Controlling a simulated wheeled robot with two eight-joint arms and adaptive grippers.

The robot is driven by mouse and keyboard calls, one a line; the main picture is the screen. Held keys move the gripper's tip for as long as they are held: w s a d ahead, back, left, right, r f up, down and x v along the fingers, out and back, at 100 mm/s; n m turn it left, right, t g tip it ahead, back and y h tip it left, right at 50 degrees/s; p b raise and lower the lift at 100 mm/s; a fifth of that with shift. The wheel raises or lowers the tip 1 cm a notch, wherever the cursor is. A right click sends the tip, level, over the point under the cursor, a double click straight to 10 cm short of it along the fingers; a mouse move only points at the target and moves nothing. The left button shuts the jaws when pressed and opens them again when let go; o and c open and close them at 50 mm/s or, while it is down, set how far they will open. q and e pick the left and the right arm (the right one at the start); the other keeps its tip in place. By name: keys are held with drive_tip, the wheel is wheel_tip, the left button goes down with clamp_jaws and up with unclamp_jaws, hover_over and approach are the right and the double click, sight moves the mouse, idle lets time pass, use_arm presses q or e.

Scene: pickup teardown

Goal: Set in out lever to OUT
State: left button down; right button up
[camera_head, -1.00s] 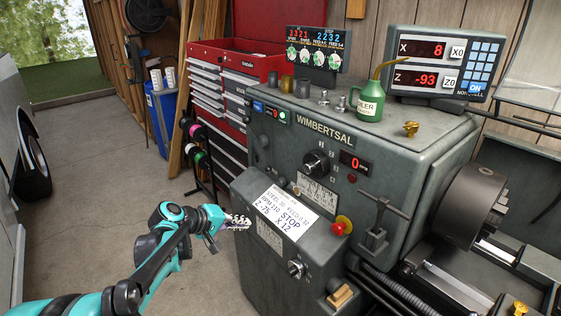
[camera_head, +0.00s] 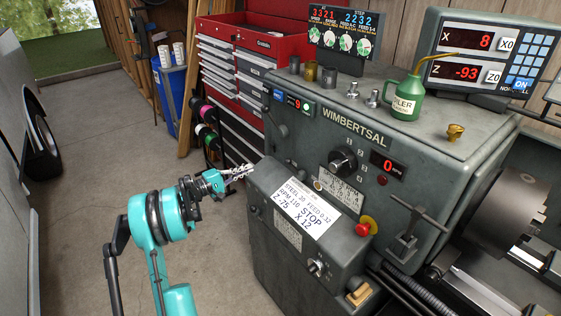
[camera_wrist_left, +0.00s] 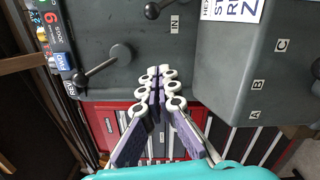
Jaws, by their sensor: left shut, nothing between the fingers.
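My left gripper (camera_head: 242,171) is shut and empty, beside the left end of the grey lathe (camera_head: 330,110). In the left wrist view its fingertips (camera_wrist_left: 160,73) point at the lathe's side, below a small IN label (camera_wrist_left: 174,24). A second lever, with a round hub (camera_wrist_left: 120,53) and an arm running down left, sits farther left. I cannot tell which one is the in out lever. No OUT label is readable. My right gripper is not in view.
The red tool chest (camera_head: 232,62) stands behind the lathe. A lower grey housing with a white note (camera_head: 305,213) juts out right of the gripper. A red stop button (camera_head: 363,228) is on the lathe front. The concrete floor (camera_head: 90,200) is open on the left.

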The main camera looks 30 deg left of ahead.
sight(295, 170)
use_arm(q)
drive_tip(key=w+d+b, duration=0.4)
drive_tip(key=w+d, duration=0.4)
drive_tip(key=shift+r, duration=0.4)
drive_tip(key=shift+w+d+r, duration=0.1)
drive_tip(key=shift+d, duration=0.05)
idle(0.3)
drive_tip(key=shift+d+r+m, duration=0.1)
drive_tip(key=shift+r+m, duration=0.05)
drive_tip(key=shift+m, duration=0.25)
drive_tip(key=shift+d+r+m+p, duration=0.15)
drive_tip(key=shift+d+m+p, duration=0.05)
drive_tip(key=shift+m+p, duration=0.1)
drive_tip(key=s+d+r+m+p, duration=0.1)
drive_tip(key=s+d+r+m, duration=0.1)
drive_tip(key=d+m, duration=0.5)
drive_tip(key=shift+s+m, duration=0.55)
drive_tip(key=shift+m, duration=0.65)
